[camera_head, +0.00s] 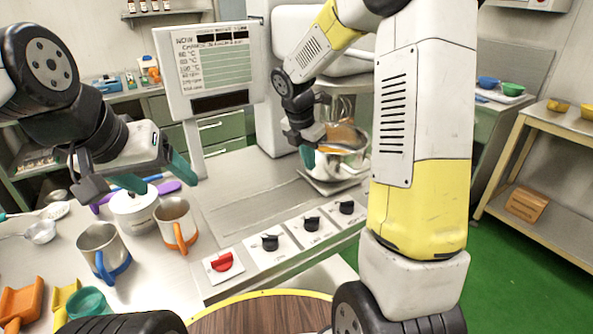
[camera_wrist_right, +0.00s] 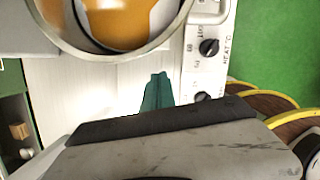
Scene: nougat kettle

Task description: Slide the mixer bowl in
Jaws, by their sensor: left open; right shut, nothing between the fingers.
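The metal mixer bowl (camera_head: 350,163) stands on the mixer's base under the mixer head (camera_head: 345,62), with an orange beater (camera_head: 343,135) above and inside it. The bowl's rim also shows at the top of the right wrist view (camera_wrist_right: 112,56). My right gripper (camera_head: 307,157) is shut and empty, at the bowl's left side in the head view. Its teal fingertips (camera_wrist_right: 158,90) show just below the rim in the wrist view; whether they touch the bowl I cannot tell. My left gripper (camera_head: 157,172) is open and empty above the left counter.
Black knobs (camera_head: 270,243) and a red switch (camera_head: 222,262) line the counter's front. A screen (camera_head: 210,65) stands behind. The steel surface left of the bowl is clear.

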